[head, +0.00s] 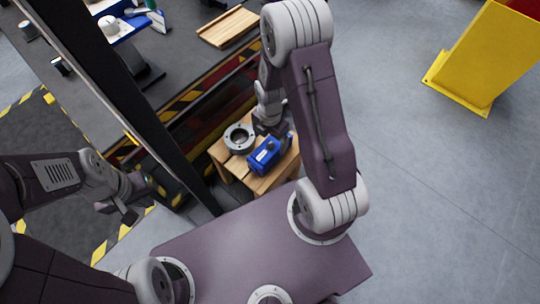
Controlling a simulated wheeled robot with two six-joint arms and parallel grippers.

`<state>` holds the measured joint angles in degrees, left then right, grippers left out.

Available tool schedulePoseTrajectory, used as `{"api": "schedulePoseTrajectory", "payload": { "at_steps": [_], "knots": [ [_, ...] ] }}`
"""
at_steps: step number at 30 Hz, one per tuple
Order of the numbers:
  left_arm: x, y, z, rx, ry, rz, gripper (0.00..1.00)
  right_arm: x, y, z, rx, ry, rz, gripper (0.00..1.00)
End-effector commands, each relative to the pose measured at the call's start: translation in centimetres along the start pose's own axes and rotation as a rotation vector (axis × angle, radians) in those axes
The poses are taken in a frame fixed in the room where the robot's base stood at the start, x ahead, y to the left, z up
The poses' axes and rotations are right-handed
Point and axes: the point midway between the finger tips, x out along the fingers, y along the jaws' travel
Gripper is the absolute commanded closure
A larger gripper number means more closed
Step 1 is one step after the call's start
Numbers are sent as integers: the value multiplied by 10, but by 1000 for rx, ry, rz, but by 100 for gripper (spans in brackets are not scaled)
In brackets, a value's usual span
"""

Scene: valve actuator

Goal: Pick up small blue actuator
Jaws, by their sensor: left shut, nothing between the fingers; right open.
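The small blue actuator (265,155) lies on a small wooden stand (260,184). Its blue face with a pale label shows. My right gripper (279,132) is open at the far side of the actuator, very close to it. Its fingers are small and partly hidden, and I cannot tell whether they touch the actuator. My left gripper (128,213) is shut and empty, at the left, well away from the stand.
A round grey metal flange (239,138) sits on the stand, left of the actuator. Behind is a dark workbench (190,60) with a wooden tray (229,27) and blue-white items. A yellow stand (487,60) is at the upper right. The grey floor at right is clear.

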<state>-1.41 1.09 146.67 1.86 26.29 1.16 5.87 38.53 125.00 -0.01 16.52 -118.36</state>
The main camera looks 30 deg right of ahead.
Motion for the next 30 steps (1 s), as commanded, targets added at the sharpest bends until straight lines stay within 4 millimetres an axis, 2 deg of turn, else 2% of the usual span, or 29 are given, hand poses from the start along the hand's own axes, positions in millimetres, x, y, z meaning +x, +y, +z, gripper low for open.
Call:
{"api": "schedulePoseTrajectory", "payload": {
  "at_steps": [4, 10, 14, 16, 21, 24, 30],
  "knots": [
    [3, 0, 0, 0, 0, 0, 100, 5, 0, 0, 0, 0, 0, 7],
    [26, 0, 3, 0, 0, 0, 100, 38, 0, 0, 0, 0, -1, 7],
    [25, 0, 2, 0, 0, 0, 100, 39, 0, 0, 0, -1, 1, 7],
    [30, 0, 3, 0, 0, 0, 100, 45, 0, 1, 0, 0, 1, 7],
    [59, -1, 6, 0, 0, 0, 100, 79, 1, 3, 0, 0, 0, 7],
    [65, -1, 7, 0, 0, 0, 100, 91, 1, 3, 0, 0, -1, 7],
    [61, -1, 6, 0, 0, 0, 100, 89, 1, 3, 0, -1, 1, 7]
  ]
}}
